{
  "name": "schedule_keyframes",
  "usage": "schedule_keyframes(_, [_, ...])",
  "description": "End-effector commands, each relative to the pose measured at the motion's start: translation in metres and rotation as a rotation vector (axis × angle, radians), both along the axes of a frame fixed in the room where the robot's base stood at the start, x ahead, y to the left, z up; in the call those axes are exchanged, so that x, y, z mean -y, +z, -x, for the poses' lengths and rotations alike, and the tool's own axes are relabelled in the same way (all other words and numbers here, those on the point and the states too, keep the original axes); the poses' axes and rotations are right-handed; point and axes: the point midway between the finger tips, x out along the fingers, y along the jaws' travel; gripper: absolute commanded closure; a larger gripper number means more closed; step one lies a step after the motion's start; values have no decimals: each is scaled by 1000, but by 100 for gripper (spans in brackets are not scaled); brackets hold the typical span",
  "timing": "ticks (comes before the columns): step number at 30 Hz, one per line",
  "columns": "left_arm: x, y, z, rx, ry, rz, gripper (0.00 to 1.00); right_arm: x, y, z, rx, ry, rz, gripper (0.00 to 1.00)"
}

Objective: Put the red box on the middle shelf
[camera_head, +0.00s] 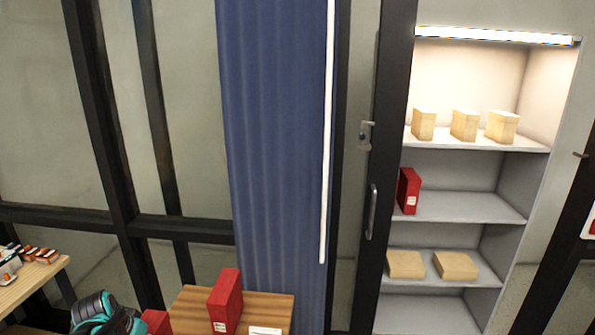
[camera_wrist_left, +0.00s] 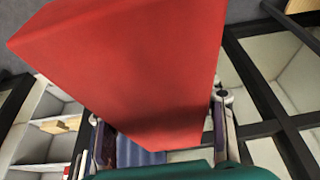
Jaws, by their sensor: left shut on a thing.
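My left gripper (camera_head: 106,316) is at the bottom left of the head view, shut on a red box (camera_head: 156,322) beside the wooden table. In the left wrist view this red box (camera_wrist_left: 140,65) fills the middle, tilted, between the two fingers. A second red box (camera_head: 225,301) stands upright on the table. A third red box (camera_head: 408,190) stands at the left end of the middle shelf (camera_head: 470,208), which is bare to its right. My right gripper is not in view.
Several tan boxes (camera_head: 464,124) stand on the upper shelf. Flat tan boxes (camera_head: 405,264) lie on the shelf below the middle one. A dark door frame (camera_head: 385,150) with a handle borders the shelving at left. The wooden table (camera_head: 190,300) holds a white label (camera_head: 265,330).

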Motion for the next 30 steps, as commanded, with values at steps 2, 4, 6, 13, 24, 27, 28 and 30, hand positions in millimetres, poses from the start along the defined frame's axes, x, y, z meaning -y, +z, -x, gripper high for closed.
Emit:
schedule_keyframes(2, [14,-7,-3,-2,-1,0,92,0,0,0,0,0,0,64])
schedule_keyframes(4, [26,-13,-3,-5,3,1,92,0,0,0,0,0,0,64])
schedule_keyframes(6, [41,-21,-3,-9,7,0,92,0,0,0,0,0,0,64])
schedule_keyframes(13, [104,-51,1,-14,25,-3,92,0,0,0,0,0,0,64])
schedule_keyframes(24, [208,-95,39,3,69,-2,92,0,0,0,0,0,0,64])
schedule_keyframes(27, [215,-98,44,7,75,-1,92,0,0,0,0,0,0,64])
schedule_keyframes(28, [216,-98,45,7,76,-1,92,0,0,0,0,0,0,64])
schedule_keyframes(30, [217,-99,46,8,78,0,92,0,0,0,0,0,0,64])
